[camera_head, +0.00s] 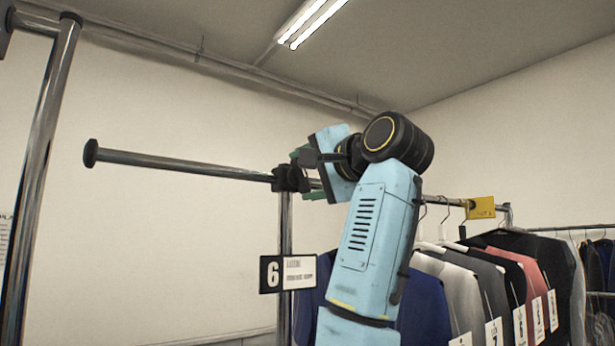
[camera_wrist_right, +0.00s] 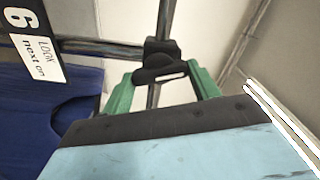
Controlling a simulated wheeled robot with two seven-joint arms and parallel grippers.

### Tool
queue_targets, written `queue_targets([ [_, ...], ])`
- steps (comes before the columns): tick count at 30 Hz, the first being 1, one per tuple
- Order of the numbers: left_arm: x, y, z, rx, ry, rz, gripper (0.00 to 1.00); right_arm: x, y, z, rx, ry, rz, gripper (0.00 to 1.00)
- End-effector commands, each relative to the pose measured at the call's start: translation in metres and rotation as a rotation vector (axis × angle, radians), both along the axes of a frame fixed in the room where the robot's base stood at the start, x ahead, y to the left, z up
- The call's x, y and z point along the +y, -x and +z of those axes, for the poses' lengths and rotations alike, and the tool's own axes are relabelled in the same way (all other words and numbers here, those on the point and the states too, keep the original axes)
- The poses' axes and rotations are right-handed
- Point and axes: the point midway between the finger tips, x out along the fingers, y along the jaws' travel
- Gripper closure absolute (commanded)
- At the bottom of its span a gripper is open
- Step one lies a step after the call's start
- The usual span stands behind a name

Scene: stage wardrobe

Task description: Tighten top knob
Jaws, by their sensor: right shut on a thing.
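The black top knob (camera_wrist_right: 160,68) sits on the dark clamp (camera_head: 284,178), where a horizontal rail (camera_head: 185,164) meets the upright post (camera_head: 285,235) of the clothes rack. My right gripper (camera_head: 308,172) is at the clamp, with its green fingers on both sides of the knob and shut on it. The right wrist view shows the knob between the two green fingers, with the post and rail behind it. In the head view, the gripper and wrist partly hide the knob. My left gripper is not in view.
A sign with a 6 (camera_head: 287,273) hangs on the post below the clamp. Several garments on hangers (camera_head: 480,285) hang to the right, with a yellow tag (camera_head: 480,208) on their rail. A metal frame (camera_head: 40,160) stands at the far left.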

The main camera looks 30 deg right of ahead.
Motion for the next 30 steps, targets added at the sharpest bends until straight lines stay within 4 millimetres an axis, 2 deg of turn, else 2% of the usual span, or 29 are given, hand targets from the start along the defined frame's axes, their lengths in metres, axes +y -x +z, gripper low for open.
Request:
queue_targets([
  [6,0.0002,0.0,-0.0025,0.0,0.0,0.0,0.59,0.0002,0.0002,-0.0006,0.023,-0.175,0.001,0.63],
  [15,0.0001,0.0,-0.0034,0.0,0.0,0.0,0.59,-0.0005,0.0001,-0.0011,0.045,-0.332,-0.001,0.63],
  [30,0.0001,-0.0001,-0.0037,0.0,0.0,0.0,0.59,-0.001,0.0,-0.0017,0.054,-0.392,-0.002,0.63],
])
